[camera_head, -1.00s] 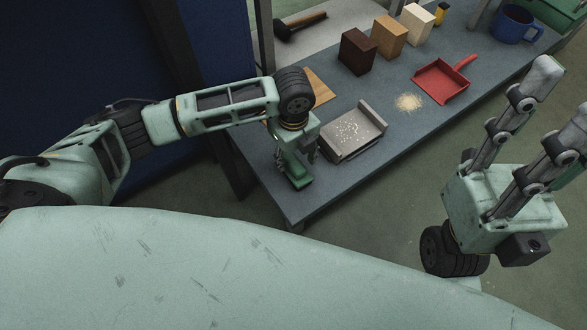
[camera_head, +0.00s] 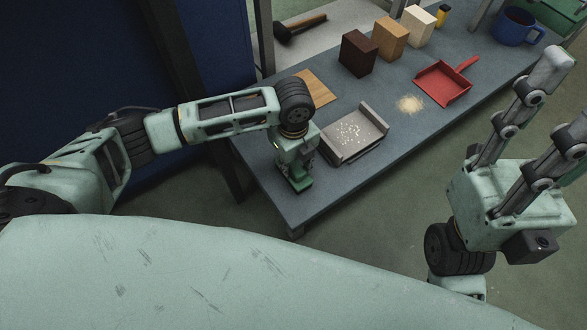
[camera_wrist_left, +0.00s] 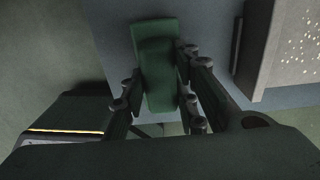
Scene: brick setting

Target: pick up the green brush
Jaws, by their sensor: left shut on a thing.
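The green brush (camera_head: 301,184) is at the near left end of the grey bench, beneath my left gripper (camera_head: 297,172). In the left wrist view the brush (camera_wrist_left: 157,62) stands out as a dark green block between the two fingers of the left gripper (camera_wrist_left: 160,84), which is shut on it. I cannot tell whether the brush touches the bench top. Part of the brush is hidden by the gripper in the head view. My right gripper (camera_head: 562,98) is open and empty, at the right, in front of the bench.
A grey tray (camera_head: 372,147) with white specks stands just right of the brush. Further along the bench (camera_head: 345,182) are a wooden board (camera_head: 318,88), crumbs (camera_head: 410,104), a red dustpan (camera_head: 443,84), several blocks (camera_head: 358,54) and a blue mug (camera_head: 513,27). A mallet (camera_head: 300,27) lies behind.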

